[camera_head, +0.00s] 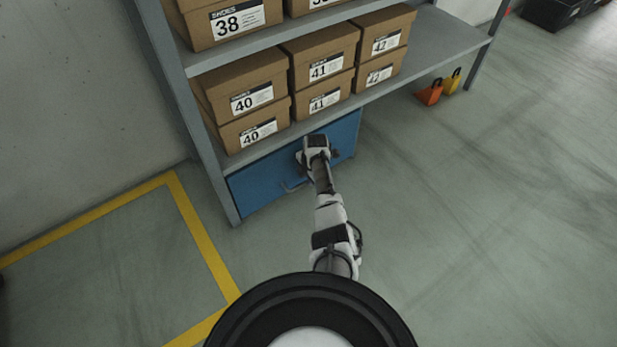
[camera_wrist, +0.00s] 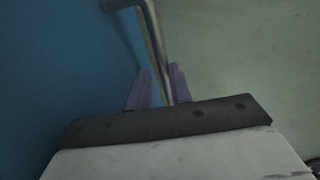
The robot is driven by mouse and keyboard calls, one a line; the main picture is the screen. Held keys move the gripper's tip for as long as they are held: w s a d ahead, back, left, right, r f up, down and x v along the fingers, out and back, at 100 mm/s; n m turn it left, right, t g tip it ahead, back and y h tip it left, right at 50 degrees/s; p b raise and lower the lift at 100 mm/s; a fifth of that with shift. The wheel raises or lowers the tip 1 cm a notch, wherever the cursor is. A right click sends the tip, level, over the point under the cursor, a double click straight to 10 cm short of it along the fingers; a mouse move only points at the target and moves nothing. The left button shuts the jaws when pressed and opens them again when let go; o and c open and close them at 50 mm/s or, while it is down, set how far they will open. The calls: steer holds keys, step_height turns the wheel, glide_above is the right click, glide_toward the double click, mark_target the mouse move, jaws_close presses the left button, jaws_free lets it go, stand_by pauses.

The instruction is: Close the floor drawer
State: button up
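The floor drawer (camera_head: 258,189) is a blue front at floor level under the lowest shelf of the rack. From the head view I cannot tell whether it stands out from the rack. Its metal bar handle (camera_head: 291,188) shows partly beside my gripper (camera_head: 308,180), which is reached down in front of the blue front. In the wrist view the blue front (camera_wrist: 60,70) fills the left side. The handle (camera_wrist: 153,40) runs down between the two purple fingers of my gripper (camera_wrist: 160,85). The fingers are apart, with a small gap beside the bar; the bar's lower end is hidden.
Shoe boxes (camera_head: 240,88) stand stacked on the grey shelf (camera_head: 440,50) above the drawer. A rack post (camera_head: 205,130) stands at the left. Orange and yellow objects (camera_head: 429,94) sit on the floor at the right. The floor (camera_head: 480,220) is clear on the right.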

steer(key=o, duration=0.3)
steer(key=shift+w, duration=0.1)
steer(key=shift+r, duration=0.1)
step_height(320, 180, up, 13)
steer(key=s+d+p, duration=0.1)
steer(key=s+p, duration=0.1)
steer(key=p, duration=0.3)
steer(key=shift+d+r+p, duration=0.2)
steer(key=shift+d+p, duration=0.1)
steer(key=shift+p, duration=0.1)
steer(key=shift+s, duration=0.2)
